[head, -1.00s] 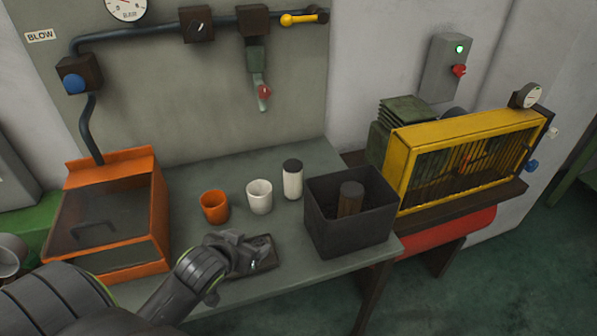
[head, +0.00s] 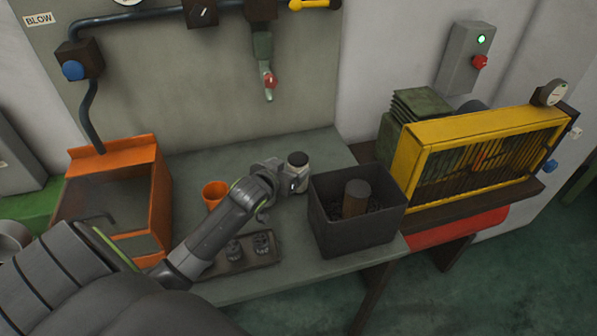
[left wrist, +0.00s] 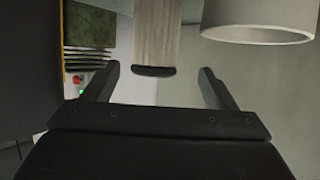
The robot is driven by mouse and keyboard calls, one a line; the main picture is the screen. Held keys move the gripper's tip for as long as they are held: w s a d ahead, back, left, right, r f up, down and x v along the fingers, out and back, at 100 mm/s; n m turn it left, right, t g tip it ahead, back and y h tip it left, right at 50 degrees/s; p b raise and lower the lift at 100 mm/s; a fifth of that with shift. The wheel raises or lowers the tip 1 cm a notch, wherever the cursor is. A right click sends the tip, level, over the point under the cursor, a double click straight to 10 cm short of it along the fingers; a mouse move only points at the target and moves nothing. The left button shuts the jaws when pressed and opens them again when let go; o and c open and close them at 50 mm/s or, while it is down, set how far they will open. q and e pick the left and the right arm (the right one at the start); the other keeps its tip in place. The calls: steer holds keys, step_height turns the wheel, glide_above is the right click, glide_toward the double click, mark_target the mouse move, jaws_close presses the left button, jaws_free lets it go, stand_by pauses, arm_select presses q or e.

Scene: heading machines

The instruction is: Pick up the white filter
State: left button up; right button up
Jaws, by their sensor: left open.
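The white filter is a pale upright cylinder with a dark cap (head: 298,159), on the bench beside the dark bin; my left gripper partly covers it in the head view. In the left wrist view its finely striped body (left wrist: 155,30) shows upside down, lined up between the two fingers. My left gripper (head: 290,180) is open at the filter, also seen in the left wrist view (left wrist: 156,80). A gap shows on both sides of the filter; I cannot tell how deep it lies between the fingers. My right gripper is not in view.
A white cup (left wrist: 262,18) stands close beside the filter, hidden in the head view. An orange cup (head: 213,193) is behind my left arm. A dark bin (head: 350,235) holds a brown cylinder (head: 356,198). A dark tray (head: 225,268) carries two dark parts.

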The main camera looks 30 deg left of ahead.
mark_target(300, 160)
arm_select(q)
steer(key=shift+w+f, duration=0.1)
steer(key=shift+w, duration=0.4)
steer(key=shift+w+a+f, duration=0.1)
steer(key=shift+w+f, duration=0.2)
steer(key=shift+w, duration=0.3)
steer(key=x, duration=0.1)
steer(key=p+x, duration=0.1)
steer(key=x, duration=0.2)
steer(key=shift+w+d+r+p, duration=0.2)
steer(key=shift+d+r+p, duration=0.05)
steer(key=shift+d+p, duration=0.05)
steer(key=shift+w+a+f, duration=0.1)
steer(key=shift+w+f, duration=0.15)
steer(key=shift+w, duration=0.15)
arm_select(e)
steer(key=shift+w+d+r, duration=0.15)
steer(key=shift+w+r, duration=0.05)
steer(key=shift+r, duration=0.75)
